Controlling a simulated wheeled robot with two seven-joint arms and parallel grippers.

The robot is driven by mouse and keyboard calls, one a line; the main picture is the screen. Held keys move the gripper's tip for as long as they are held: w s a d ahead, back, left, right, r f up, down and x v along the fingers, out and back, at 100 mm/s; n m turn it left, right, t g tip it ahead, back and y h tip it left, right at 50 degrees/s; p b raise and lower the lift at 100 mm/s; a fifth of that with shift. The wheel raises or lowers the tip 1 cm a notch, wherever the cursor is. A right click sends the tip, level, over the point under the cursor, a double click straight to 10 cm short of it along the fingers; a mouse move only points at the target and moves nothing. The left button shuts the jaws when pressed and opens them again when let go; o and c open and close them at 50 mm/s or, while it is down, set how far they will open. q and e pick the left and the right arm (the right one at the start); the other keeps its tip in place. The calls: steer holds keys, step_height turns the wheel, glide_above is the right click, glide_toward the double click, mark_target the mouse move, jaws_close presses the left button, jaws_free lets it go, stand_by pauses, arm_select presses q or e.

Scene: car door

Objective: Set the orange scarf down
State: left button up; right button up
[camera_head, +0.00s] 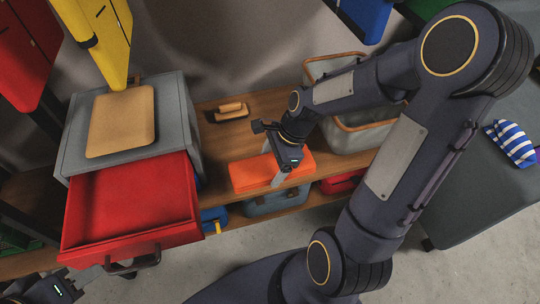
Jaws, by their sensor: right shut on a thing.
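The orange scarf (252,174) is a flat folded block at the front edge of the wooden shelf. It looks level with the shelf top, but I cannot tell if it rests on it. My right gripper (279,176) reaches down at the scarf's front right part and is shut on it. The gripper hides a little of the scarf. My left gripper (82,281) is only partly in view at the bottom left, near the drawer handle (132,265). Its fingers are not clear.
A red drawer (130,205) stands open from a grey cabinet (180,110) topped by a tan board (122,120). A wooden-handled tool (228,112) lies behind the scarf on the shelf (222,143). A grey basket (355,138) stands to the right. A striped cloth (511,143) lies on a dark seat (480,195).

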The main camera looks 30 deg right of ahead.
steer(key=s+a+r+p, duration=0.2)
steer(key=s+a+r, duration=0.1)
steer(key=s, duration=0.4)
steer(key=shift+s+a+r, duration=0.15)
steer(key=shift+s+r, duration=0.15)
steer(key=shift+s, duration=0.1)
